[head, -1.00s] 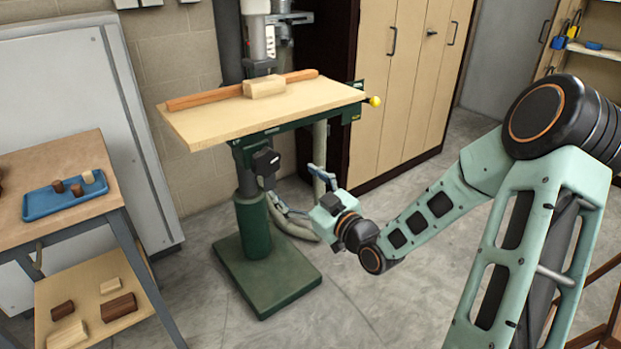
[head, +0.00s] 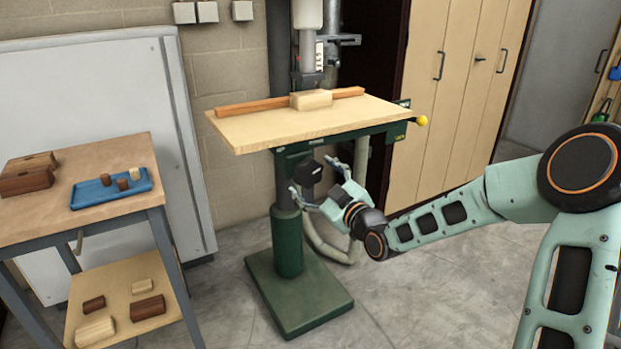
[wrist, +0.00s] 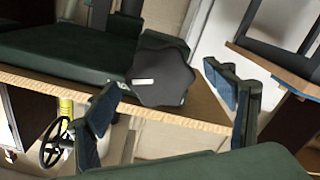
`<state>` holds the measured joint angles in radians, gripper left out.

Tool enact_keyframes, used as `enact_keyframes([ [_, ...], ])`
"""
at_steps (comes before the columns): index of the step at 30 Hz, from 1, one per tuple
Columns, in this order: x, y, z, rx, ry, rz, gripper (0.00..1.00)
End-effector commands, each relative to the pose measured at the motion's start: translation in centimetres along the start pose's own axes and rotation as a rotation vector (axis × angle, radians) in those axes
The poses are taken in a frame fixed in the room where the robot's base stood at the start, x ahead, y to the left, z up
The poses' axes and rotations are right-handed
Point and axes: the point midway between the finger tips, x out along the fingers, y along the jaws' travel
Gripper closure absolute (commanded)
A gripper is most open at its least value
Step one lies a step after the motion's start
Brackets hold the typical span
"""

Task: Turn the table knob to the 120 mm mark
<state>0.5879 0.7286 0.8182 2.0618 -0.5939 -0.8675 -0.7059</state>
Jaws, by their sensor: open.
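The table knob (head: 307,171) is black and lobed, on the column just under the drill press table (head: 250,128). In the wrist view the knob (wrist: 160,77) faces me and carries a short white line. My gripper (head: 313,177) is open, its fingers spread around the knob's near side. In the wrist view my gripper (wrist: 160,82) has one finger lower left of the knob and one to its right, with a gap visible on the right. I cannot tell whether either finger touches. A small white scale (head: 320,55) shows on the machine's head; its marks are too small to read.
A wooden fence (head: 240,108) and a pale block (head: 311,99) lie on the table. A yellow ball handle (head: 421,120) sticks out at its right. A workbench (head: 40,216) with a blue tray (head: 84,200) stands left. Floor in front of the green base (head: 298,290) is clear.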

Motion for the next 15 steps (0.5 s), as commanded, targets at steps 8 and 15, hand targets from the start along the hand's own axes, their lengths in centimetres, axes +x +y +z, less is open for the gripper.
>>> enact_keyframes([
  [8,2.0,0.0,0.0,0.002,-0.001,0.0,0.23],
  [15,2.0,0.0,0.0,0.001,-0.001,0.0,0.23],
])
